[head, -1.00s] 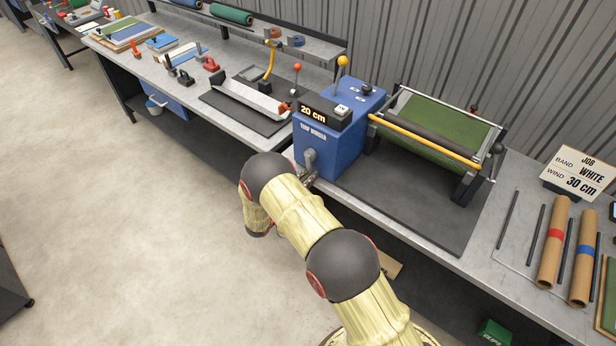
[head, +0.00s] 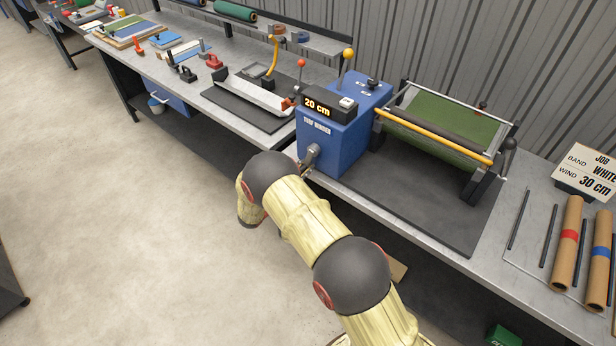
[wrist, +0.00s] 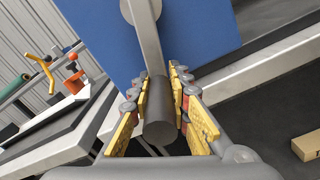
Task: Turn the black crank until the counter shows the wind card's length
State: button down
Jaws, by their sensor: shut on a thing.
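The blue turf winder (head: 340,135) stands on the bench, and its counter (head: 318,105) reads "20 cm". The job card (head: 590,172) at the right reads band WHITE, wind 30 cm. In the wrist view, the crank's black handle (wrist: 160,118) sits between the yellow finger pads of my gripper (wrist: 162,115), which is shut on it. The grey crank arm (wrist: 146,38) runs up from the handle to the hub on the blue housing (wrist: 195,35). In the head view my arm mostly hides the gripper and handle; the crank hub (head: 312,152) shows.
A green turf sheet (head: 455,120) lies over the winder's roller frame, with a yellow bar in front. Cardboard tubes with red (head: 566,245) and blue (head: 600,250) bands lie at the right. A grey cutting tray (head: 252,95) is left of the winder.

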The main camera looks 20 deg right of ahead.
aim_at(298, 141)
jog(key=w+a+m+b, duration=0.1)
jog(key=m+b, duration=0.1)
jog(key=w+r+m+b, duration=0.1)
jog(key=m+b, duration=0.2)
jog(key=w+a+r+m+b, duration=0.1)
jog(key=m+b, duration=0.1)
jog(key=shift+w+a+r, duration=0.2)
jog(key=shift+w+a, duration=0.1)
jog(key=r+m+b, duration=0.1)
jog(key=m+b, duration=0.1)
jog(key=w+r+m+b, duration=0.1)
jog(key=m, duration=0.1)
jog(key=shift+a+r, duration=0.35)
jog(key=shift+a, duration=0.05)
jog(key=shift+w+a+r+b, duration=0.1)
jog(key=shift+w+r+b, duration=0.15)
jog(key=shift+r+b, duration=0.4)
jog(key=shift+r, duration=0.25)
jog(key=c, duration=2.1)
grip_release()
jog(key=o, duration=0.4)
jog(key=shift+o, duration=0.2)
jog(key=shift+f, duration=0.1)
